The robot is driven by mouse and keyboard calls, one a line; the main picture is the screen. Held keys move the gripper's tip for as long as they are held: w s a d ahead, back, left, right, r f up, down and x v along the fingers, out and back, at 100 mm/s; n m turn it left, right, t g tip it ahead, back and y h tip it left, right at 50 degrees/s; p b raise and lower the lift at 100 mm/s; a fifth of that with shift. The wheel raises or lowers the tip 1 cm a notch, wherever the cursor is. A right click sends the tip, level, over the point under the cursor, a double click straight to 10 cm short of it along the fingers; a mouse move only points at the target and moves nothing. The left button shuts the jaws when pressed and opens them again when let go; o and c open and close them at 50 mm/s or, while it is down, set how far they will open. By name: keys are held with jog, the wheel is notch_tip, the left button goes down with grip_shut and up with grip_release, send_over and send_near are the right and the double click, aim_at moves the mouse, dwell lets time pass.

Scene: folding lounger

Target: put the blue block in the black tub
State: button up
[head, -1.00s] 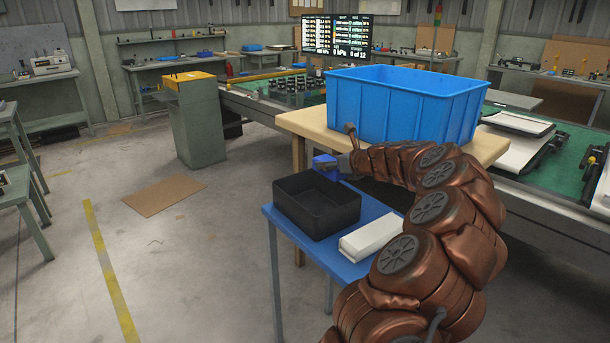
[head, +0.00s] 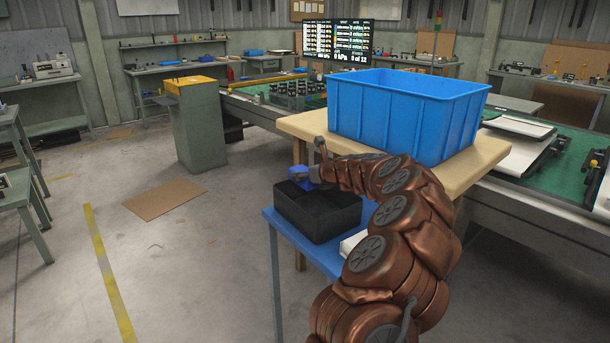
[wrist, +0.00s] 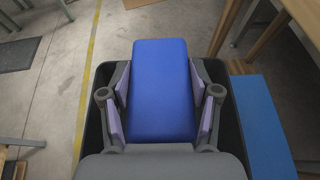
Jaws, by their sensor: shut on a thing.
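The blue block (head: 299,172) is held in my gripper (head: 306,176) above the black tub (head: 318,218). In the wrist view the blue block (wrist: 162,90) fills the space between the two fingers of my gripper (wrist: 160,105), which press on its sides. The black tub's dark rim (wrist: 232,120) shows around and below the block in that view. The tub stands on a small blue table. In the head view the block is at the far side of the tub's opening, and my gripper partly hides it. The tub's floor is largely hidden.
The blue table (head: 300,249) also bears a white box (head: 351,243), mostly hidden by my arm. A large blue bin (head: 400,115) stands on a wooden table (head: 465,170) just behind. Open floor lies to the left, with a flat brown cardboard sheet (head: 163,198).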

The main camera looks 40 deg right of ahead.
jog(key=shift+f, duration=0.1)
jog(key=o, duration=1.1)
jog(key=shift+c, duration=0.2)
jog(key=shift+s+r, duration=0.2)
jog(key=shift+r, duration=0.05)
jog(key=v, duration=1.1)
jog(key=shift+s, duration=0.3)
jog(key=shift+a+r, duration=0.1)
jog(key=shift+a, duration=0.05)
